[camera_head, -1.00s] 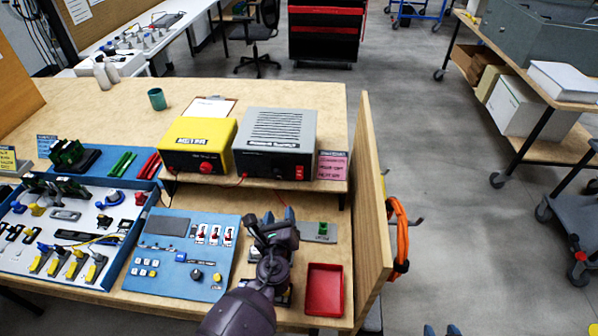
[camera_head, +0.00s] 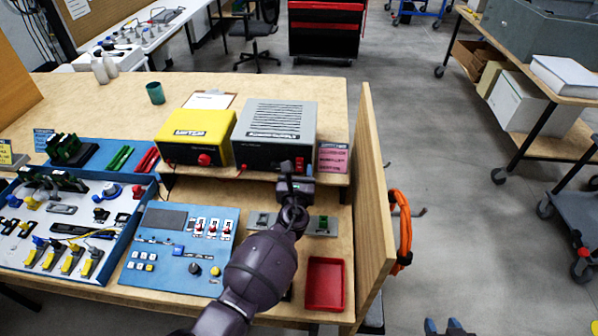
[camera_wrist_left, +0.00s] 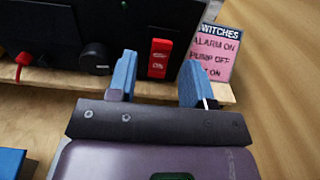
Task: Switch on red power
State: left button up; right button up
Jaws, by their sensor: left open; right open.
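The grey power unit (camera_head: 280,128) stands on the raised shelf beside the yellow unit. Its red power switch (camera_wrist_left: 160,58), with ON lettering, is on the dark front panel, right of a black knob (camera_wrist_left: 96,58); in the head view the switch (camera_head: 300,163) is small and close to my gripper. My left gripper (camera_head: 297,172) is open and empty in front of that panel. In the left wrist view its blue fingertips (camera_wrist_left: 158,78) lie either side of the switch, apparently short of it. My right gripper (camera_head: 449,327) shows only as blue fingertips at the bottom edge, open.
A pink switches card (camera_wrist_left: 214,52) stands right of the unit. The yellow unit (camera_head: 196,135) is on its left. A blue control panel (camera_head: 180,250), a red tray (camera_head: 325,285) and an upright wooden side panel (camera_head: 373,200) surround my left arm.

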pick_arm(q)
jog(key=shift+w, duration=0.8)
pick_arm(e)
jog(key=shift+w+r, duration=0.15)
jog(key=shift+w, duration=0.35)
pick_arm(q)
grip_shut()
jog(key=shift+b, duration=0.4)
jog(key=t+b, duration=0.1)
jog(key=b, duration=0.2)
jog(key=shift+f, duration=0.15)
jog(key=shift+b, duration=0.6)
pick_arm(e)
jog(key=f, duration=0.6)
jog(key=shift+s, duration=0.4)
pick_arm(q)
jog(key=shift+r, duration=0.2)
pick_arm(e)
jog(key=shift+r, duration=0.2)
